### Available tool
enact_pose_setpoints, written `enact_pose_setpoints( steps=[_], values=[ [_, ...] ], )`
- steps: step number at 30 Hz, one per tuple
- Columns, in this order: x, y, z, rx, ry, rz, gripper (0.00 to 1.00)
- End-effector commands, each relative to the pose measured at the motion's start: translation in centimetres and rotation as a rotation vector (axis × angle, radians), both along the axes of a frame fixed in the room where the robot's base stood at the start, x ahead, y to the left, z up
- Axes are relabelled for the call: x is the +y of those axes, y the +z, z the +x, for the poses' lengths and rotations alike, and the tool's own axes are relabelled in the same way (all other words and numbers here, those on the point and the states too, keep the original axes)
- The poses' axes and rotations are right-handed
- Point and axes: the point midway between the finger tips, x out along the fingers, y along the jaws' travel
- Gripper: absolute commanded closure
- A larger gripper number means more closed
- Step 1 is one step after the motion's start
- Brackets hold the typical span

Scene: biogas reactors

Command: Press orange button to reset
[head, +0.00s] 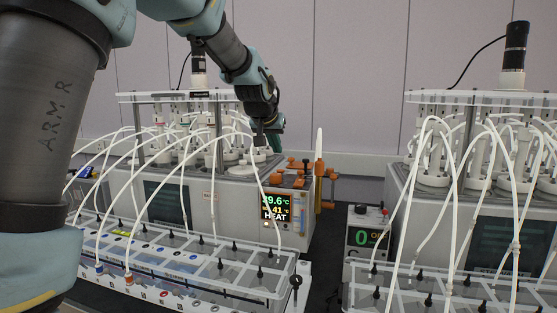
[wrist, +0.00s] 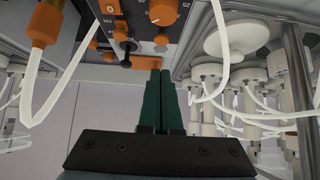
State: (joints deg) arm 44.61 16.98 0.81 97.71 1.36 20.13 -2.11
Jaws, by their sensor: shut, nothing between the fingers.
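In the wrist view my gripper (wrist: 160,72) has two dark green fingers lying side by side, shut and empty. Their tips are close to a dark control panel with orange controls. A small orange button-like part (wrist: 161,40) is just beyond the tips, and an orange bar-like part (wrist: 146,62) lies right at them. I cannot tell whether the tips touch either one, or which is the reset button. In the head view my gripper (head: 278,143) is small and partly hidden by my wrist, above the orange controls (head: 292,165) at the right end of the left reactor unit.
A large orange knob (wrist: 163,12) and a black knob (wrist: 125,47) are near the fingers. An orange fitting with a white tube (wrist: 44,22) is at left. White tubes arch over the left unit, whose display (head: 276,207) reads HEAT. A second reactor unit (head: 480,205) stands right.

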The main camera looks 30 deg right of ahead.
Motion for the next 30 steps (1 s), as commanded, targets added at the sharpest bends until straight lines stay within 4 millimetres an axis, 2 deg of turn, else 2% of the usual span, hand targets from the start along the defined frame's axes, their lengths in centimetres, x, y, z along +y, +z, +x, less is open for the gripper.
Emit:
enact_pose_setpoints(
  steps=[6, 12, 30],
  values=[
    [2.0, 2.7, -2.1, -0.003, 0.000, -0.003, 1.00],
    [2.8, 4.0, -3.1, -0.001, 0.000, -0.001, 1.00],
    [3.2, 4.2, -3.1, 0.002, 0.003, 0.002, 1.00]
  ],
)
